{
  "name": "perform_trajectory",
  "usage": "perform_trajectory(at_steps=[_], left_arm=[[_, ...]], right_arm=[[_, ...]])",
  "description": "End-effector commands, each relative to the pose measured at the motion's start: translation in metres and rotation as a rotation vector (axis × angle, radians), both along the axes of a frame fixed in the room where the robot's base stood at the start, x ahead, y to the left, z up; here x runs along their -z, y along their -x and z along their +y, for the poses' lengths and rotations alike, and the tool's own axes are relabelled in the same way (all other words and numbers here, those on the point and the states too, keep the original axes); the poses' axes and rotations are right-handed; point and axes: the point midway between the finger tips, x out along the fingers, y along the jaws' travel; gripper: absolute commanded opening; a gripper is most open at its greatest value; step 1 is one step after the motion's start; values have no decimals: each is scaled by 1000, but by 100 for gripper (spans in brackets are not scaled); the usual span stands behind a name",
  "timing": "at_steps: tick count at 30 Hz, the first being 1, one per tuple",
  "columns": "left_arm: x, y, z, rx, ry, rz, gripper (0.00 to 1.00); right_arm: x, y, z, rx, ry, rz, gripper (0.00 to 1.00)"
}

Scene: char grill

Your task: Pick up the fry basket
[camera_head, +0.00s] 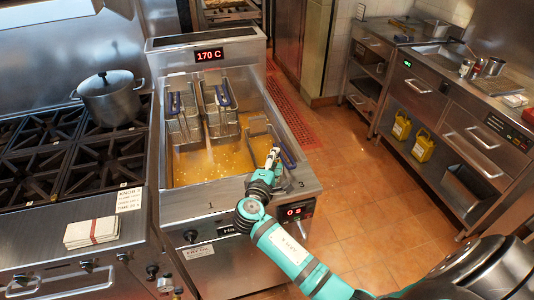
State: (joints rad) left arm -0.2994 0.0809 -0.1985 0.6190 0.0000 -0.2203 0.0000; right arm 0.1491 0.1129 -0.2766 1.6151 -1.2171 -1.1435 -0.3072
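A deep fryer (300,172) holds yellow oil with wire fry baskets in it. One fry basket (184,126) with a blue handle hangs at the back left. Another fry basket (221,122) with blue handles is beside it. A third fry basket (262,131) sits lower at the right side, its blue handle (286,153) pointing toward the front right. My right gripper (273,156) is over the front right of the fryer, just left of that handle. Its fingers are small here; whether they touch the handle or are open is unclear. My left gripper is out of view.
A stove (75,150) with a lidded steel pot (110,98) stands at the left. Folded cloths (91,232) lie on its front ledge. A steel counter (455,120) with yellow bottles (422,146) on its shelf is at the right. The tiled floor (375,210) between is clear.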

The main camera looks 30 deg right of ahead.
Motion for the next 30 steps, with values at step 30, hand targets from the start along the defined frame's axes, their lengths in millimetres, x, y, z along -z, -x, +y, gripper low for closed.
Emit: perform_trajectory(at_steps=[30], left_arm=[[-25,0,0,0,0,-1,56]], right_arm=[[6,-39,-39,0,-1,1,8]])
